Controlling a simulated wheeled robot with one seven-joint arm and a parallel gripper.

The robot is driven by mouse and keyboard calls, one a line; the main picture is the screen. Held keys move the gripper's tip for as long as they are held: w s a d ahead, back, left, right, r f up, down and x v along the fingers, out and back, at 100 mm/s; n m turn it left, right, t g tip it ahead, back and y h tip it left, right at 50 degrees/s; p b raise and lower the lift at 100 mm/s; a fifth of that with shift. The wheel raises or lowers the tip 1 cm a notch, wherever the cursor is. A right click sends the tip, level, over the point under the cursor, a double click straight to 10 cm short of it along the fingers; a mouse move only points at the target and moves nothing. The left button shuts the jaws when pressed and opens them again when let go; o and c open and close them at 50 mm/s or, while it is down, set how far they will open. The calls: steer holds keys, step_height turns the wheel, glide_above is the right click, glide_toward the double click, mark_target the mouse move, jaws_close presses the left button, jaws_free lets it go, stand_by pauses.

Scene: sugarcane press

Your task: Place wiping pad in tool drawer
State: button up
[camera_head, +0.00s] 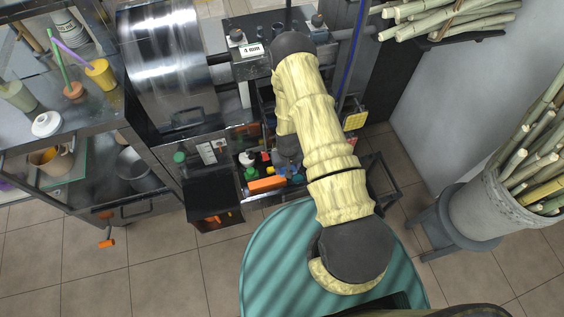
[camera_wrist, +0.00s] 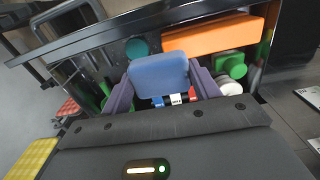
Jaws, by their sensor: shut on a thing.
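A blue wiping pad (camera_wrist: 158,76) sits between the two purple-grey fingers of my gripper (camera_wrist: 163,88) in the wrist view, and the gripper is shut on it. The pad is over the open tool drawer (camera_wrist: 110,52), which has dark walls. Whether the pad touches the contents below cannot be told. In the head view the drawer (camera_head: 262,203) shows beside my arm, with colourful items inside. My gripper is mostly hidden behind my arm there.
An orange block (camera_wrist: 213,34) and a green item (camera_wrist: 231,66) lie in the drawer near the pad. A dark open bin (camera_head: 212,196) stands left of the drawer in the head view. A metal drum (camera_head: 168,60) is above. A planter of canes (camera_head: 495,207) stands at right.

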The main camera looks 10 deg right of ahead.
steer(key=shift+s+a, duration=0.1)
steer(key=shift+s, duration=0.25)
steer(key=shift+w+d+f+b, duration=0.25)
steer(key=shift+w+d+b, duration=0.1)
steer(key=shift+b, duration=0.9)
steer(key=d+r+b, duration=0.2)
steer(key=d+b, duration=1.2)
steer(key=b, duration=0.7)
steer(key=shift+w, duration=0.2)
step_height(320, 180, down, 6)
steer(key=b, duration=0.1)
steer(key=shift+f, duration=0.1)
steer(key=shift+f+b, duration=0.65)
steer(key=shift+f, duration=1.2)
